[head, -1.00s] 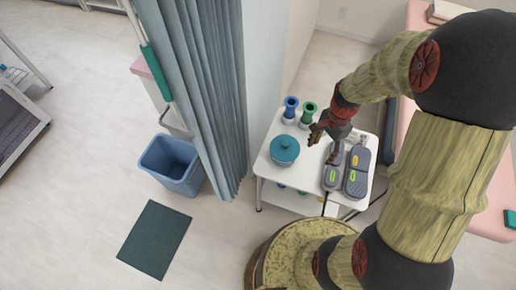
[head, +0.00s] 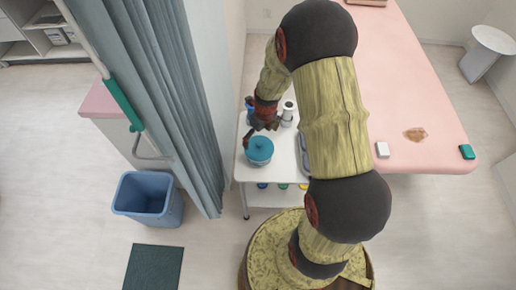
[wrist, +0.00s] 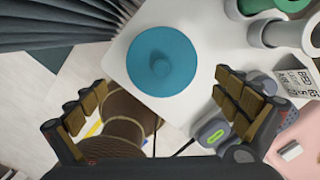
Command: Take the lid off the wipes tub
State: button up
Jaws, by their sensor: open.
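The wipes tub (head: 259,157) is a round teal tub on the white trolley, with its lid (head: 260,144) on top. In the wrist view the lid (wrist: 162,45) is a flat teal disc with a small round knob in the middle. My gripper (head: 260,129) is open and empty, at the far side of the tub in the head view. In the wrist view my gripper (wrist: 160,84) has its fingers wide apart, one each side of the knob's line. Whether the fingers touch the lid cannot be told. The tub's body is hidden under the lid in the wrist view.
The white trolley top (head: 284,160) carries cylindrical holders (head: 288,112) behind the tub and grey handsets (wrist: 212,130) to its right. The blue-grey curtain (head: 160,90) hangs close on the left. A pink couch (head: 420,90) stands right; a blue bin (head: 148,198) is on the floor.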

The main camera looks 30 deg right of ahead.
aim_at(260, 144)
jog(key=f, duration=0.2)
jog(key=f+b, duration=0.1)
jog(key=f, duration=0.1)
jog(key=f+b, duration=0.1)
jog(key=f, duration=0.2)
jog(key=shift+w+d, duration=0.1)
jog(key=shift+w, duration=0.25)
jog(key=shift+r, duration=0.1)
jog(key=shift+c, duration=0.7)
jog(key=shift+s, duration=0.1)
jog(key=c, duration=1.1)
